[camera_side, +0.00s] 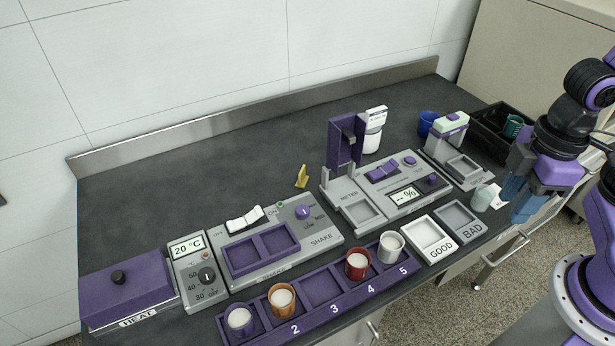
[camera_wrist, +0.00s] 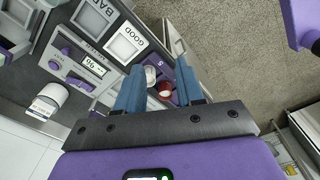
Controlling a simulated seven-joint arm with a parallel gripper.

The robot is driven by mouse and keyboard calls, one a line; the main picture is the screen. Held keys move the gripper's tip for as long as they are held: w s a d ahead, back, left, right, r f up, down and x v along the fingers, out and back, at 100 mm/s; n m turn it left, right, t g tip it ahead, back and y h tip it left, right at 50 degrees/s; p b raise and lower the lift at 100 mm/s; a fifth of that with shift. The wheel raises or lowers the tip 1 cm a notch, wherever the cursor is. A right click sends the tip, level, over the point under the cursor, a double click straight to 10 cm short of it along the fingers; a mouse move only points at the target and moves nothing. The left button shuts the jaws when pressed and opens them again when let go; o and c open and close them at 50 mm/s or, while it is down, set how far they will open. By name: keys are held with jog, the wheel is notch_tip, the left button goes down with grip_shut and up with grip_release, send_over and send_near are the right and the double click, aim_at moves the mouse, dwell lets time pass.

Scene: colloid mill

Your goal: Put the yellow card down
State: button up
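The yellow card (camera_side: 302,177) stands upright on the dark counter, behind the shaker and left of the meter. It looks like a small folded sign; its face is too small to read. I do not see it in the wrist view. My gripper (camera_side: 514,203) is at the right end of the counter, near the front edge, far from the card. In the wrist view its blue fingers (camera_wrist: 159,88) are apart with nothing held between them.
A purple rack (camera_side: 320,288) with several cups runs along the front. The shaker (camera_side: 270,240), the meter (camera_side: 385,190) and the GOOD (camera_side: 430,239) and BAD (camera_side: 459,221) trays crowd the counter. The back left counter is clear.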

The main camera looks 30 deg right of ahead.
jog(key=w+a+m+t, duration=0.1)
jog(key=w+a+m, duration=0.5)
jog(key=w+a, duration=0.5)
jog(key=m+t+h, duration=0.2)
jog(key=m+h, duration=0.1)
jog(key=m, duration=1.2)
send_over(302, 170)
jog(key=s+a, duration=0.1)
notch_tip(302, 170, down, 18)
jog(key=shift+r, duration=0.2)
jog(key=shift+x, duration=2.7)
jog(key=shift+s+a+f, duration=0.1)
jog(key=shift+s, duration=0.1)
grip_shut()
